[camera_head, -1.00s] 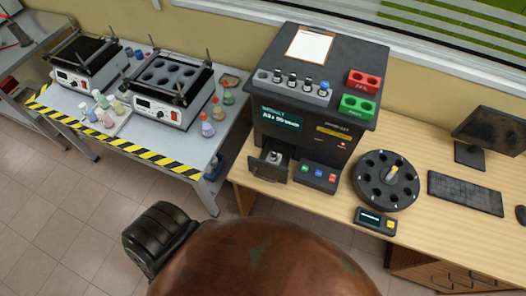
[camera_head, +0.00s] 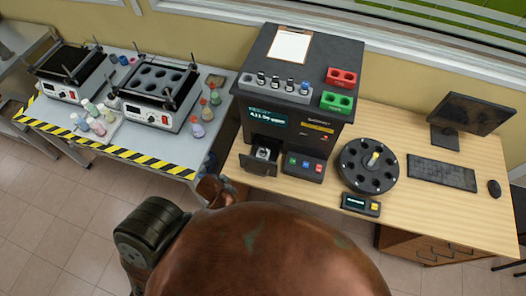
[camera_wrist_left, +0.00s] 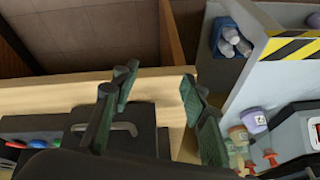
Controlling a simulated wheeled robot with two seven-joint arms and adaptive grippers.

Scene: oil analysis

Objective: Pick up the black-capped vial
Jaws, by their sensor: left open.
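Several small vials stand upright in a grey rack (camera_head: 250,86) on top of the dark analyzer (camera_head: 318,60). The left ones have dark caps, such as the black-capped vial (camera_head: 275,82); the rightmost has a blue cap (camera_head: 305,87). A small pale object (camera_head: 263,154) sits in the analyzer's open front drawer (camera_head: 259,166); I cannot tell its cap. My left gripper (camera_wrist_left: 158,78) is open and empty in the left wrist view, with its fingers above the bench edge. In the head view only part of my left arm shows, below the drawer. My right gripper is not seen.
A red rack (camera_head: 341,77) and a green rack (camera_head: 337,102) sit on the analyzer. A round carousel (camera_head: 368,165) with one yellow-capped vial (camera_head: 373,158) stands to its right. The left bench (camera_head: 60,112) holds heater blocks and bottles. Monitor (camera_head: 470,113) and keyboard (camera_head: 441,173) are at right.

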